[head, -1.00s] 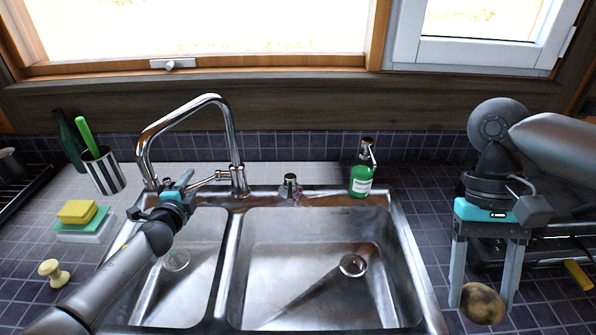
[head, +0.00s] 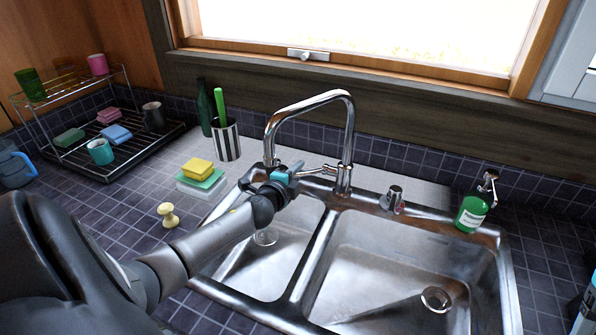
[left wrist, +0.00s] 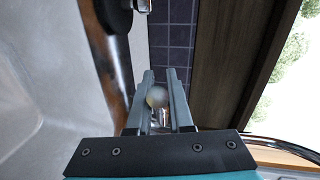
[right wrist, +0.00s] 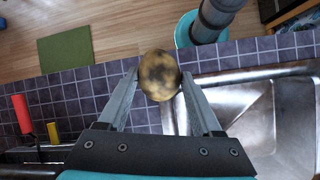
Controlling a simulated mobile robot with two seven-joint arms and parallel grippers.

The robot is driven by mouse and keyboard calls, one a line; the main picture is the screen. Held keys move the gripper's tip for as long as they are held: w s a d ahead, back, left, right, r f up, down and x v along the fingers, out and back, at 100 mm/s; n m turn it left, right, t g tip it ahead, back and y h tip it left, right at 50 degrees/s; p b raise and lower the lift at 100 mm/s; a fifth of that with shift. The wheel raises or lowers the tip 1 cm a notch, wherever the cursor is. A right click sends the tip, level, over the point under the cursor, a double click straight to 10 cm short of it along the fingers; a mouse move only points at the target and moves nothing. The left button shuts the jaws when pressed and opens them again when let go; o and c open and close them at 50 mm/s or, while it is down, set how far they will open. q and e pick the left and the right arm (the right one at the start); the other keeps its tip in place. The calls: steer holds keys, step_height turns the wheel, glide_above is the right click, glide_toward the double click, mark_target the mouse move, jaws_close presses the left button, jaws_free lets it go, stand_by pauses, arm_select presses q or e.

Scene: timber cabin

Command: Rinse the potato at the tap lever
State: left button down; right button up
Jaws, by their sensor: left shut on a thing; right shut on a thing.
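The chrome tap (head: 349,120) stands behind the double sink (head: 318,258), its spout arching over the left basin; no stream of water shows. My left gripper (head: 292,172) is shut on the tap lever (head: 318,170) at the tap's side; the lever's rounded end (left wrist: 157,97) shows between its fingers in the left wrist view. The potato (right wrist: 160,75), brown with dark patches, is held between the fingers of my right gripper (right wrist: 158,88), near the sink's edge in the right wrist view. The potato is out of the head view.
A green soap bottle (head: 472,212) stands behind the right basin. Left of the sink are sponges (head: 200,178), a striped cup (head: 226,142), a yellowish knob-like brush (head: 168,214) and a dish rack (head: 105,150). The right basin (head: 400,270) is empty.

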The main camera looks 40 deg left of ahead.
stand_by(0.8)
arm_select(q)
steer(key=r+p, duration=0.1)
steer(key=p, duration=0.3)
steer(key=shift+m+g, duration=0.3)
steer(key=shift+g, duration=0.1)
arm_select(e)
step_height(320, 180, up, 4)
arm_select(q)
steer(key=shift+w+r+p, duration=0.1)
steer(key=shift+p, duration=0.5)
arm_select(e)
steer(key=shift+r, duration=0.65)
arm_select(q)
steer(key=c, duration=0.8)
jaws_free()
